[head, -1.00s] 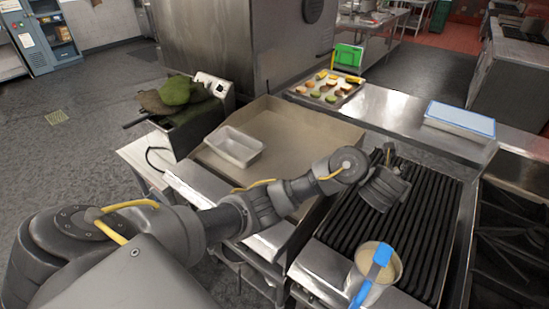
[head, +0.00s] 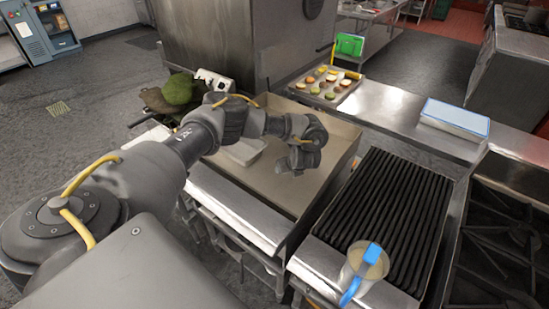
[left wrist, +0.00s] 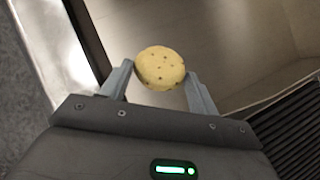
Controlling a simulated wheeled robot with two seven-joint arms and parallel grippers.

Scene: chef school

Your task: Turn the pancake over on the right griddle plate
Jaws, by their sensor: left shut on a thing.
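A round yellow pancake with small brown dots (left wrist: 160,66) is between the two fingertips of my left gripper (left wrist: 159,74) in the left wrist view. The gripper is shut on it, one finger at each side, with a speckled face towards the camera. In the head view my left gripper (head: 298,165) is above the smooth griddle plate (head: 290,200), and I cannot make out the pancake there. The ridged right griddle plate (head: 385,205) looks bare and also shows in the left wrist view (left wrist: 292,140). My right gripper is not in view.
A pitcher with a blue handle (head: 365,265) stands at the ridged plate's front edge. A metal pan (head: 245,152) lies on the smooth plate, partly behind my arm. A tray of food (head: 325,95) and a blue-white box (head: 455,118) stand on the back counter.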

